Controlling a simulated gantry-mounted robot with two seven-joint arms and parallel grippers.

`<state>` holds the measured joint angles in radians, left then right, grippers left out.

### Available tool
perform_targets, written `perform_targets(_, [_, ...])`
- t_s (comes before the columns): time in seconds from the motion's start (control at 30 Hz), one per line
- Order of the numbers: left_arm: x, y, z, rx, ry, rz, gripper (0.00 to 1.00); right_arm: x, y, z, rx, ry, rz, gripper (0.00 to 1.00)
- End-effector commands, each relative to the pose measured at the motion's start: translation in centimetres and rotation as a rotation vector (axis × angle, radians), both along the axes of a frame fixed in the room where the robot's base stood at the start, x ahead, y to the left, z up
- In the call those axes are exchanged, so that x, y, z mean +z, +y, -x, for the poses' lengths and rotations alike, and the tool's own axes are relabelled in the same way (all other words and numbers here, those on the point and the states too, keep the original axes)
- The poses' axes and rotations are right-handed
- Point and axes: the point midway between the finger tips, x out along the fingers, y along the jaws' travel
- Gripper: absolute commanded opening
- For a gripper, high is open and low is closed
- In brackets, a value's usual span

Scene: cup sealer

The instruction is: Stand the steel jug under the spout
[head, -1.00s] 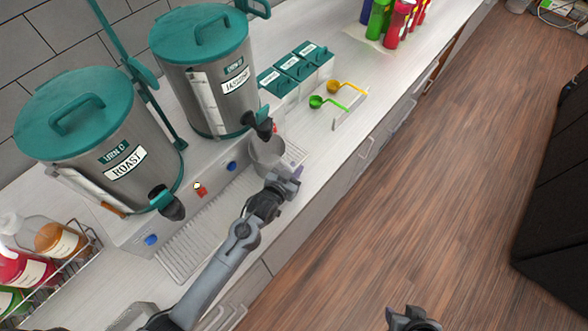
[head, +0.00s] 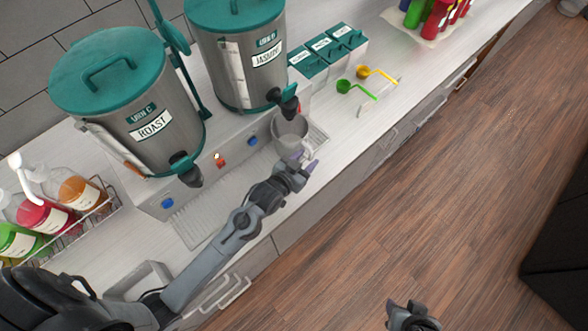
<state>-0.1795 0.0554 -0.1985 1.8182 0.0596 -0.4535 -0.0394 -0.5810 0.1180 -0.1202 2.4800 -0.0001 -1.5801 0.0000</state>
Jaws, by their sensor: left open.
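The steel jug (head: 289,128) stands upright on the drip tray (head: 207,206), at its right part, below the black spout (head: 288,96) of the urn labelled JASMINE (head: 238,55). From this angle I cannot tell whether it is exactly centred under the spout. My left gripper (head: 305,165) is open, just in front of the jug on its near side; its fingertips look close to the jug's handle side, and I cannot tell whether they touch. My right gripper (head: 411,308) is low at the bottom edge, away from the counter, and its fingers are not clear.
The urn labelled ROAST (head: 150,120) stands left, with its own spout (head: 186,170). A rack of syrup bottles (head: 62,215) is at far left. Teal-lidded boxes (head: 328,55) and green and yellow scoops (head: 345,86) lie right of the jug. Counter between is clear.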

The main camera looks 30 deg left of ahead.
Motion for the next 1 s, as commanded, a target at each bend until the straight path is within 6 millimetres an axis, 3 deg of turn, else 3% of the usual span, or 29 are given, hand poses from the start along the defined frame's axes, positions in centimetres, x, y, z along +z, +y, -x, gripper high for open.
perform_targets(0.23, [1.5, 0.5, 4.0, 0.000, 0.001, 0.000, 0.46, -0.3, 0.0, 0.0, 0.000, 0.000, 0.000, 0.43])
perform_targets(0.67, [2.1, 1.2, 7.5, 0.002, 0.081, -0.009, 0.46, -0.4, 0.0, 0.0, 0.001, 0.000, 0.001, 0.43])
perform_targets(0.77, [1.6, 1.7, 9.7, 0.003, 0.201, -0.021, 0.46, -0.3, -0.1, 0.0, 0.001, 0.000, 0.002, 0.43])
perform_targets(1.0, [1.1, 3.6, 17.8, 0.014, 0.569, -0.072, 0.46, -0.3, -0.1, 0.0, 0.003, -0.001, 0.004, 0.43])
